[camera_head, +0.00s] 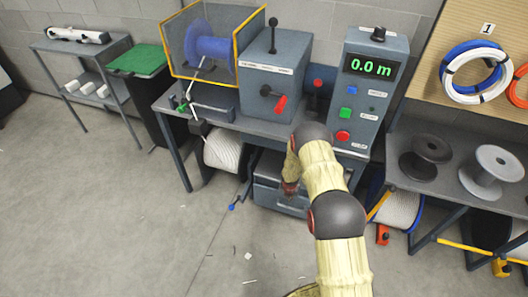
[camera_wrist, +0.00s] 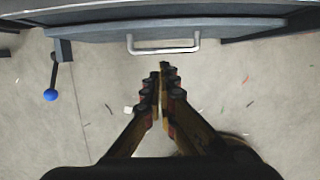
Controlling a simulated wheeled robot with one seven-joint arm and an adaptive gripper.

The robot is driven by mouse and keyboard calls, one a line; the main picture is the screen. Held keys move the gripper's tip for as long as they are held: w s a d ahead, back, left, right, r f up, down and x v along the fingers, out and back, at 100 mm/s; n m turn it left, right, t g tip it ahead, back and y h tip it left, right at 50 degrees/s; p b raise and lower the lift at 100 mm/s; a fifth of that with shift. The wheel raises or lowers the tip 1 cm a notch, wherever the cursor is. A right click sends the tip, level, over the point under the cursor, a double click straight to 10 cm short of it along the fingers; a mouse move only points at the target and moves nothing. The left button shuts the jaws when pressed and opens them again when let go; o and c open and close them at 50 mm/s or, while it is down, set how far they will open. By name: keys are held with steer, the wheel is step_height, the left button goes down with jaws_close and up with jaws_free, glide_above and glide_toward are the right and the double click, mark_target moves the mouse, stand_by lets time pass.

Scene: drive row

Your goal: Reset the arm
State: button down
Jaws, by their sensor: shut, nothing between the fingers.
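My arm reaches up from the bottom of the head view, bent over in front of the workbench. My gripper (camera_head: 291,188) hangs down at the arm's far end, in front of the grey drawer cabinet under the bench. In the wrist view my gripper (camera_wrist: 162,68) points toward the cabinet front, with its two fingers together and nothing between them. The drawer's metal handle (camera_wrist: 163,46) lies just beyond the fingertips in that view. I cannot tell the distance between them.
The bench (camera_head: 257,126) carries a caged blue reel (camera_head: 208,47), a lever box (camera_head: 276,78) and a control panel (camera_head: 361,93) reading 0.0 m. A blue-knobbed lever (camera_wrist: 51,94) sticks out low at left. A spool shelf (camera_head: 456,187) stands right. The floor at left is open.

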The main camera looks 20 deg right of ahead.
steer(key=s+r+m+g+h, duration=0.1)
steer(key=s+r+m+g, duration=0.35)
steer(key=s+m, duration=0.85)
steer(key=s+a+r+m, duration=0.2)
steer(key=r+m, duration=0.2)
steer(key=r, duration=0.6)
steer(key=s+a+r+m, duration=0.1)
steer(key=s+r+m, duration=0.25)
steer(key=r, duration=0.65)
steer(key=s+a+r+m, duration=0.2)
steer(key=r+m, duration=0.2)
steer(key=r, duration=0.6)
steer(key=s+a+r+m+t+y, duration=0.1)
steer(key=s+r, duration=0.4)
steer(key=r, duration=0.5)
steer(key=s+a+r+m+t, duration=0.2)
steer(key=s+a+r+t, duration=0.2)
steer(key=r, duration=0.5)
steer(key=s+a+r+m+t+y, duration=0.1)
steer(key=s+a+r+t, duration=0.2)
steer(key=s+a+r, duration=0.3)
step_height(320, 180, up, 5)
steer(key=shift+s+f+y, duration=0.2)
steer(key=shift+s+y, duration=0.1)
steer(key=shift+s, duration=0.4)
